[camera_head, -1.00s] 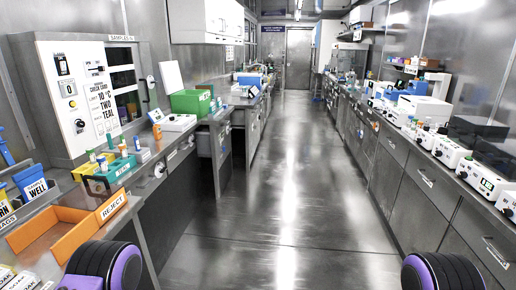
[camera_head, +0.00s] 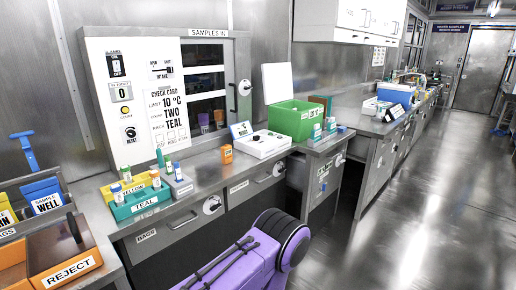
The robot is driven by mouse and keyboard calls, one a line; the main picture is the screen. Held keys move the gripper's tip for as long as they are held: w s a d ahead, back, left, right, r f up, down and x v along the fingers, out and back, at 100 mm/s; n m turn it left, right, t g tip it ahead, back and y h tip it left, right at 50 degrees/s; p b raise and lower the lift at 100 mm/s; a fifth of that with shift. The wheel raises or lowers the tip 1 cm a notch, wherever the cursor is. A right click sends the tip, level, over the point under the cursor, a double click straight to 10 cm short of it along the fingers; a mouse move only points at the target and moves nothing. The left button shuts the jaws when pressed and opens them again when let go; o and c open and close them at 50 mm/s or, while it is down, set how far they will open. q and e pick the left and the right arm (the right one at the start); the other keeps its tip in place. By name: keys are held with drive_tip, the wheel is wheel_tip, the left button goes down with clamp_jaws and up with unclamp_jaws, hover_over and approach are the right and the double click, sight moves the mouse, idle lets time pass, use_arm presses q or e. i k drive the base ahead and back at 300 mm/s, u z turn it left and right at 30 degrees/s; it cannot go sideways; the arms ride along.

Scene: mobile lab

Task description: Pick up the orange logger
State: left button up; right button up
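A small orange block (camera_head: 227,153), which looks like the orange logger, stands upright on the left bench beside the white box with a round knob (camera_head: 262,145). It is small in the picture and its markings are not readable. A purple and black link of one of my arms shows at the bottom centre, in front of the bench. Neither of my grippers shows in the head view, so their state is hidden.
Teal (camera_head: 141,206) and yellow (camera_head: 132,188) racks with vials stand left of the orange block. A green bin (camera_head: 296,120) stands to its right. The orange REJECT tray (camera_head: 68,270) is at lower left. The aisle floor is clear on the right.

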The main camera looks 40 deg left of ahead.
sight(227, 154)
drive_tip(key=u, duration=0.65)
drive_tip(key=i, duration=1.55)
drive_tip(key=u, duration=0.95)
